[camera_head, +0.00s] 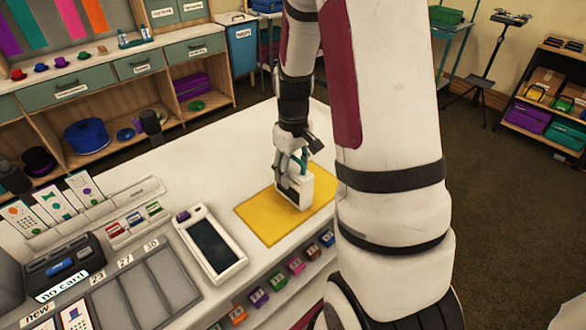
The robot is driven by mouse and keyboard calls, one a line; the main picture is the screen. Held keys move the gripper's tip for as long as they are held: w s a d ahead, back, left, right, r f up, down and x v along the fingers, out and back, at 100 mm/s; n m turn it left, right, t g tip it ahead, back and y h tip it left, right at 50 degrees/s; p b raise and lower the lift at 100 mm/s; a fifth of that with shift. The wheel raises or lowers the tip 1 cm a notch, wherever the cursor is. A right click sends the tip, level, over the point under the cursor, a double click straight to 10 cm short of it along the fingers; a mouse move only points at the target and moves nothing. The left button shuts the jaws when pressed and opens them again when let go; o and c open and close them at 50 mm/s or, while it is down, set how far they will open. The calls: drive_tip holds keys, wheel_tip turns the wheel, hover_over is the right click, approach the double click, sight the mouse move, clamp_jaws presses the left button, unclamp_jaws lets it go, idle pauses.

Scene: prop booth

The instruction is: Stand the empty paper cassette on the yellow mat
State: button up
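The yellow mat (262,222) lies flat on the white counter near its front edge. A white, boxy thing with a dark side opening, which looks like the paper cassette (294,192), is upright on or just above the mat's middle. I cannot tell whether its base touches the mat. My gripper (297,154) points down at the top of the cassette, with teal parts showing between them. The fingers are small and partly hidden, so their grip is unclear. The cassette's inside is too small to make out.
A white device with a dark screen (212,246) lies left of the mat. A grey compartment tray (150,296), a black card unit (62,268) and card stands (54,203) are farther left. Several coloured numbered tags (277,281) line the counter's front. Counter behind the mat is clear.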

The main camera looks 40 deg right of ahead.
drive_tip(key=shift+r, duration=0.1)
wheel_tip(320, 180, up, 12)
drive_tip(key=shift+r, duration=0.1)
idle(0.5)
drive_tip(key=shift+s, duration=0.1)
idle(0.5)
